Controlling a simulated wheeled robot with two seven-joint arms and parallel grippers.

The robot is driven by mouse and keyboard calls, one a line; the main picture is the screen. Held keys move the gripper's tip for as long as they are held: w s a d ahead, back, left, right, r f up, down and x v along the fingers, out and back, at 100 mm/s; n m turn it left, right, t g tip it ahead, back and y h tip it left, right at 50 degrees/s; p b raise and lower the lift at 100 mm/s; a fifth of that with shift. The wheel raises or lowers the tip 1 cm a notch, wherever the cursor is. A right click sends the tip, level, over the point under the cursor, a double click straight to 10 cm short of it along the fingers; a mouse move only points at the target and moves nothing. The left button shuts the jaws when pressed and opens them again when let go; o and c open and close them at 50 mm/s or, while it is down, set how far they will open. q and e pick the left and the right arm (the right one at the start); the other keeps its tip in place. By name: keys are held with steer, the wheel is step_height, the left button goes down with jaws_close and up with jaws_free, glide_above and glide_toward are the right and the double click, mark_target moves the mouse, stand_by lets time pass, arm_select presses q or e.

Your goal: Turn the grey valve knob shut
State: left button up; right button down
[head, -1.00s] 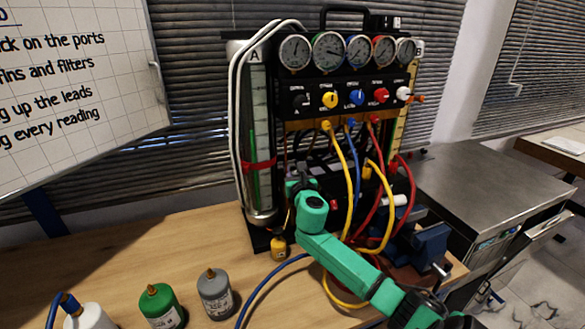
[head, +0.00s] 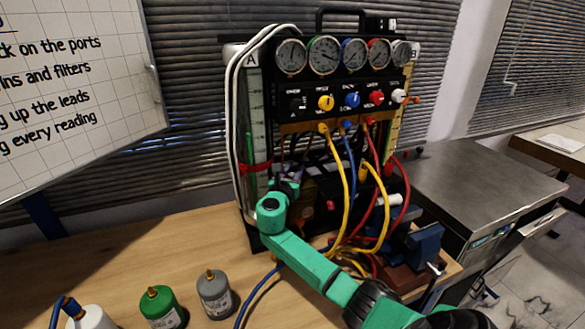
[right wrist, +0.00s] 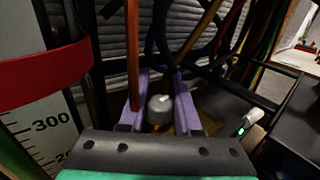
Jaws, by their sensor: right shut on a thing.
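The grey valve knob (right wrist: 160,110) shows in the right wrist view, with a white mark on its top. It sits between the two purple fingers of my right gripper (right wrist: 159,92), which is shut on it. In the head view my right gripper (head: 289,186) is low at the front of the gauge rig, right of the cylinder with the red strap. I cannot make out the knob there. My left gripper is not in view.
The gauge rig (head: 345,88) carries several dials and coloured knobs. Yellow, blue and red hoses (head: 343,180) hang right of my gripper. A blue vise (head: 424,243) stands at right. Green (head: 160,308) and grey (head: 214,292) canisters stand at the front of the bench.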

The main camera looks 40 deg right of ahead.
steer(key=shift+s+d+r+m+g+h, duration=0.1)
steer(key=shift+s+m+g+h, duration=0.1)
steer(key=shift+m+g+h, duration=0.8)
steer(key=shift+y, duration=0.3)
steer(key=c, duration=0.6)
jaws_free()
steer(key=b+v, duration=0.2)
steer(key=v, duration=1.2)
steer(key=shift+a+r, duration=0.15)
steer(key=shift+a, duration=0.2)
